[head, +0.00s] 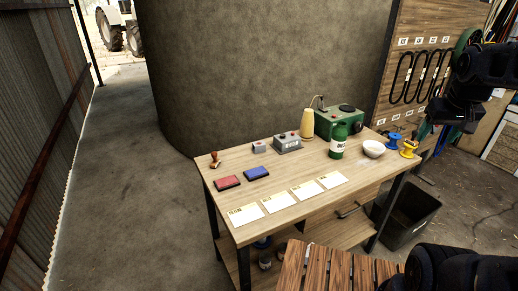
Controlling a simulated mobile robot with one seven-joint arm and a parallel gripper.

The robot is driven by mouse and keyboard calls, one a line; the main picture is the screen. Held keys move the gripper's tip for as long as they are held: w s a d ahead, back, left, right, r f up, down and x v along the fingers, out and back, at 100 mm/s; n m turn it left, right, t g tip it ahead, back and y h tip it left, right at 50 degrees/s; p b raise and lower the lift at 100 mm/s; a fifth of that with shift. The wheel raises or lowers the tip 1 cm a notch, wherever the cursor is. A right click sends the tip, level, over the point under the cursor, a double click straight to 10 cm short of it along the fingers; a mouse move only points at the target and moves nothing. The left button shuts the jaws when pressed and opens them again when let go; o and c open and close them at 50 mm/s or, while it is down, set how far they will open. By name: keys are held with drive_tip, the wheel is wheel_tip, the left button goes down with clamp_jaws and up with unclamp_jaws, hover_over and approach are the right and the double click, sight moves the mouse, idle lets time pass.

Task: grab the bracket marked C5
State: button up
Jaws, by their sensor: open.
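A wooden board (450,14) stands at the right behind the table. It carries several black elongated loops (421,75) side by side, with small white labels (403,41) above and below them. The label writing is too small to read, so I cannot tell which piece, if any, is the bracket marked C5. My gripper (452,124) is at the upper right, in front of the board's lower right part, and hides some of it. It is open, and nothing shows between its fingers. It appears apart from the loops.
A slatted wooden top (335,270) is in front. Floor at left is clear.

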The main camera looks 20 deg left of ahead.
drive_tip(key=w+a+r+n+g+h, duration=0.1)
drive_tip(key=w+a+n, duration=0.4)
drive_tip(key=w+a, duration=0.55)
drive_tip(key=w+a+r+n+g, duration=0.15)
drive_tip(key=w+a+n, duration=0.4)
drive_tip(key=w, duration=0.75)
drive_tip(key=n+t+h, duration=0.1)
drive_tip(key=n+h, duration=0.2)
drive_tip(key=n, duration=1)
hover_over(259, 144)
drive_tip(key=s+a, duration=0.2)
drive_tip(key=a, duration=0.1)
wheel_tip(259, 144, down, 29)
drive_tip(key=shift+a+x, duration=0.15)
drive_tip(key=shift+x, duration=2.4)
drive_tip(key=shift+a+x, duration=0.15)
drive_tip(key=shift+x, duration=2.4)
drive_tip(key=c, duration=1.1)
